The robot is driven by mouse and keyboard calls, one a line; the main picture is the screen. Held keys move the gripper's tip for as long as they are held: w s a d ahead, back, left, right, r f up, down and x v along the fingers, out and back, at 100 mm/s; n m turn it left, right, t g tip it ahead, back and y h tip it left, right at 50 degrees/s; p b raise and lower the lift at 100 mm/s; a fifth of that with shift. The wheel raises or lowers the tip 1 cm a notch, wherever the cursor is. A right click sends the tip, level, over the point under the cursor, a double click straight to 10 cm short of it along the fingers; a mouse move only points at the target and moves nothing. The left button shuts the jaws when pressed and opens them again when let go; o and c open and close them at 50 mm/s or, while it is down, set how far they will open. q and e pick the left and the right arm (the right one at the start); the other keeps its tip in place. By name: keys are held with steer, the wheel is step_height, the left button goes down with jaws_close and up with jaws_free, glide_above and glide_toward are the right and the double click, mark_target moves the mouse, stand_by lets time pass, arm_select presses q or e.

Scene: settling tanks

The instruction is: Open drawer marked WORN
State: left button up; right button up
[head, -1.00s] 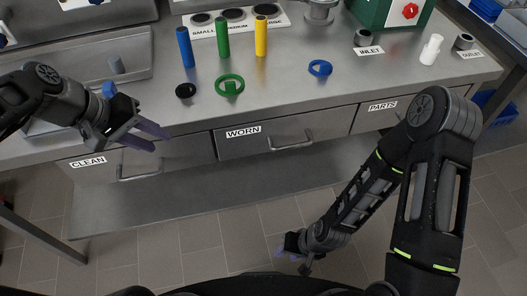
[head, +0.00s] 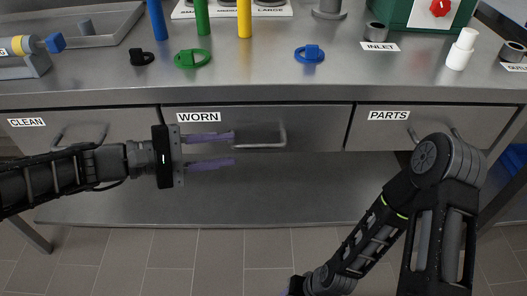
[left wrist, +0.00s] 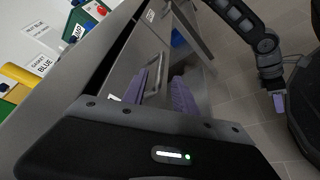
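The drawer marked WORN (head: 310,121) is the middle one under the bench, and its front looks flush with its neighbours. Its bar handle (head: 283,135) is at the middle of the front. My left gripper (head: 234,149) is open and empty, fingers pointing right, just left of the handle in the head view. In the left wrist view a drawer handle (left wrist: 159,72) shows beyond and between the spread fingers (left wrist: 160,85); I cannot tell if they touch it. My right gripper (head: 291,287) is low at the bottom edge, partly cut off; it also shows in the left wrist view (left wrist: 279,102).
Drawers marked CLEAN (head: 70,122) and PARTS (head: 385,132) flank it. On the bench stand blue, green and yellow cylinders, a black ring part (head: 142,58), a green one (head: 192,60) and a blue one (head: 309,54). A lower shelf (head: 260,190) runs underneath.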

mark_target(249, 147)
arm_select(q)
steer(key=b+x, duration=0.2)
steer(key=x, duration=0.5)
steer(key=shift+s+f, duration=0.1)
steer(key=shift+d, duration=0.4)
jaws_close()
stand_by(1.1)
